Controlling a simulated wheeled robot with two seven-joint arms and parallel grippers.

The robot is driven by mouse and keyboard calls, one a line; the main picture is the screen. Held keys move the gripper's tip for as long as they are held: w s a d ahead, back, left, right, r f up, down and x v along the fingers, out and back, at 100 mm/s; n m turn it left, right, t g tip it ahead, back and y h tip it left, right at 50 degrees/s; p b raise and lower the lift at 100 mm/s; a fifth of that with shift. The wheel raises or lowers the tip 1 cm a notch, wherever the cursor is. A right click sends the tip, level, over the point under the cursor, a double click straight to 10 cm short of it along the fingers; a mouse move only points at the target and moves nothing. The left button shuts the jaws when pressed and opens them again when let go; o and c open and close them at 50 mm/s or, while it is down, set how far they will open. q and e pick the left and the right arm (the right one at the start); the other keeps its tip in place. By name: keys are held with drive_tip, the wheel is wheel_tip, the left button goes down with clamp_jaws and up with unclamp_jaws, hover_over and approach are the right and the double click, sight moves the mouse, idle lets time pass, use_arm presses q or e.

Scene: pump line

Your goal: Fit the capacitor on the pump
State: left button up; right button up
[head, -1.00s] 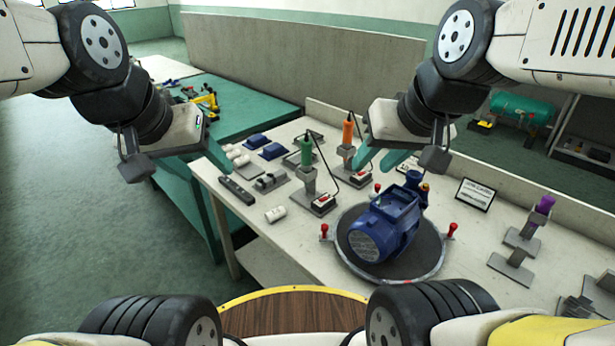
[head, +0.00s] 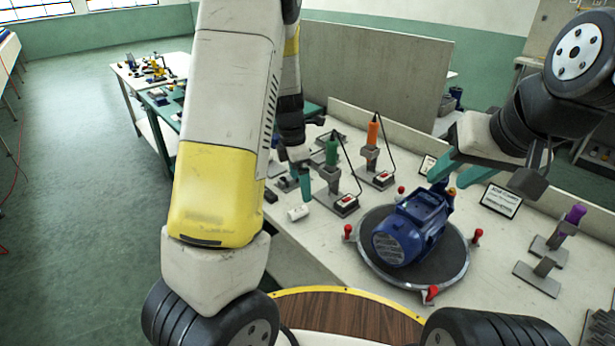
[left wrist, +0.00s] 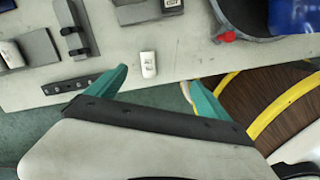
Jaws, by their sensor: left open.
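A blue pump (head: 408,230) lies on a round dark turntable (head: 455,262) on the bench. A small white cylinder (head: 298,212), which looks like the capacitor, lies loose near the bench's front edge. It also shows in the left wrist view (left wrist: 148,64), beyond and between the spread fingertips, apart from them. My left gripper (left wrist: 155,82) is open and empty; in the head view its arm partly hides it near the cylinder. My right gripper (head: 457,172) has its fingers apart and empty, above and behind the pump.
A green-handled tool (head: 332,150) and an orange-handled tool (head: 372,135) stand on holders behind the cylinder. A purple-topped stand (head: 574,215) and a small sign (head: 501,200) are at the right. Red knobs (head: 476,237) ring the turntable.

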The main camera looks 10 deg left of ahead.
sight(298, 209)
use_arm(q)
drive_tip(key=f+n, duration=0.1)
drive_tip(key=w+a+f+n, duration=0.1)
drive_tip(key=f, duration=0.1)
drive_tip(key=w+f+n+y, duration=0.1)
drive_tip(key=f, duration=0.1)
drive_tip(key=shift+a, duration=0.15)
drive_tip(key=shift+f, duration=2.4)
drive_tip(key=shift+f, duration=0.4)
drive_tip(key=shift+f, duration=0.55)
clamp_jaws()
drive_tip(key=shift+r, duration=2.5)
